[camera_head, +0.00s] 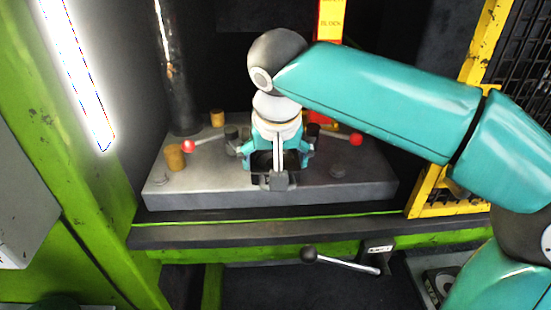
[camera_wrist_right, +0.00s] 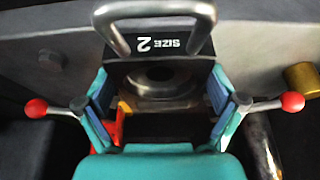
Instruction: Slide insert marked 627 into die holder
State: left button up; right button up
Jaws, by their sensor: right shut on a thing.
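A dark insert (camera_wrist_right: 160,45) with a metal loop handle (camera_wrist_right: 150,22) is in the right wrist view. Its front reads "SIZE 2", upside down; I see no 627. A round metal recess (camera_wrist_right: 160,75) shows behind this face. My right gripper (camera_wrist_right: 158,95) has its blue-padded fingers on both sides of the insert, shut on it. In the head view my right gripper (camera_head: 277,160) is over the front middle of the grey die holder block (camera_head: 215,190), with the handle toward me. The arm hides much of the seat, so I cannot tell how deep the insert sits. My left gripper is not in view.
Red-knobbed levers stand left (camera_head: 188,146) and right (camera_head: 356,139) of the gripper. Brass posts (camera_head: 174,157) and a dark column (camera_head: 175,70) are at the left. A yellow mesh guard (camera_head: 440,190) is at the right. A black-knobbed lever (camera_head: 340,262) is below the front ledge.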

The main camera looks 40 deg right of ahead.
jog(key=shift+f, duration=0.15)
dwell(0.4)
jog(key=o, duration=1.4)
jog(key=shift+b, duration=0.3)
jog(key=shift+o, duration=0.3)
jog(key=shift+f, duration=0.2)
jog(key=v, duration=1.2)
